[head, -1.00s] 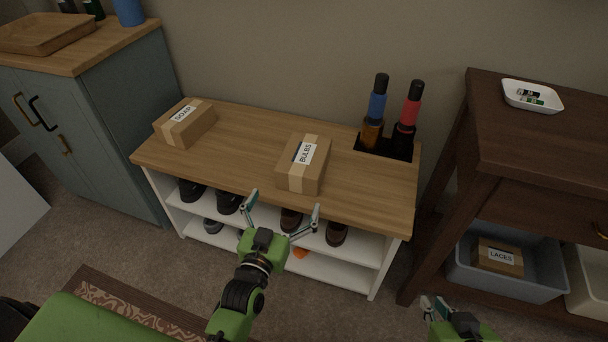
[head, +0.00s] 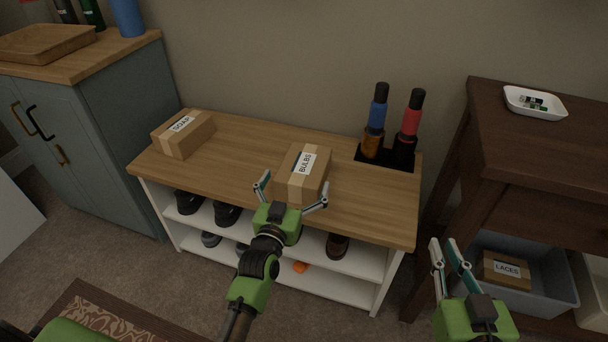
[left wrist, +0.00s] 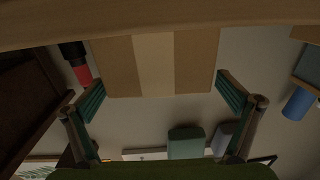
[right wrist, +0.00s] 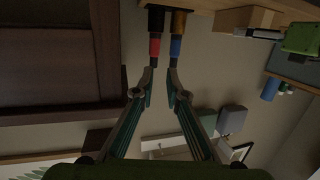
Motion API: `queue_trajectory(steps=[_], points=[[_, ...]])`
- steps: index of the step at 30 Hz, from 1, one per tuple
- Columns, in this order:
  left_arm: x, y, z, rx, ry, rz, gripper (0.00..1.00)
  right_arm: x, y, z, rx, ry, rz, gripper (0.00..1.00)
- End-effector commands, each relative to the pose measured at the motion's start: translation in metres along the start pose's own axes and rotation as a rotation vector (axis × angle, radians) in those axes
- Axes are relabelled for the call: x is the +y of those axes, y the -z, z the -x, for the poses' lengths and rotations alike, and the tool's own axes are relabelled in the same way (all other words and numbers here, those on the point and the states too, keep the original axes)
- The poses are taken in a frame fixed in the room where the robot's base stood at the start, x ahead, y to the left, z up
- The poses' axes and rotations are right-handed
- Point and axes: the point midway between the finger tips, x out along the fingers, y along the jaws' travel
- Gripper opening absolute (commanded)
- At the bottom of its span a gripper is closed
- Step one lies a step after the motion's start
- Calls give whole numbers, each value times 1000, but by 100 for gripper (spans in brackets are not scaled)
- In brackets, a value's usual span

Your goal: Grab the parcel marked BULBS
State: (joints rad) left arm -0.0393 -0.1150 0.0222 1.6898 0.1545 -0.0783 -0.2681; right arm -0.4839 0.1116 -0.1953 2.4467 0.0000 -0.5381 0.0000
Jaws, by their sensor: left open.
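The BULBS parcel (head: 308,176) is a brown cardboard box with a white label, lying on the wooden top of the shoe bench (head: 239,153). My left gripper (head: 290,192) is open at the parcel's front end, its fingers spread to either side. In the left wrist view the parcel (left wrist: 153,65) with its pale tape strip shows between and beyond the open fingers (left wrist: 167,98); I cannot tell whether they touch it. My right gripper (head: 449,246) is empty, low at the right, its fingers a narrow gap apart; it also shows in the right wrist view (right wrist: 161,76).
A SOAP parcel (head: 184,134) lies at the bench's left end. Two bottles, blue-banded (head: 375,122) and red-banded (head: 409,126), stand at its back right. A LACES parcel (head: 505,269) sits in a grey bin below the dark table (head: 500,155). Shoes fill the lower shelves.

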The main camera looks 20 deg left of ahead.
Motion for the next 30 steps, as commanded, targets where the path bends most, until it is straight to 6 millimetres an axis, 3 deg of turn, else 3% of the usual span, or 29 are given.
queue_trajectory(steps=[6, 12, 23, 28, 30], points=[[2, -3, -21, 1, 0, 0, 100, -6, 45, 0, 219, 13, -4, 13], [2, -2, -38, 0, -1, 1, 100, -10, 77, 7, 370, 21, -7, 13], [2, -1, -42, -1, -1, 0, 100, -11, 87, 10, 414, 23, -9, 13], [2, -1, -42, -1, -1, 0, 56, -11, 87, 10, 413, 23, -9, 13], [2, -1, -42, -1, -1, 0, 56, -11, 87, 10, 412, 23, -9, 13]])
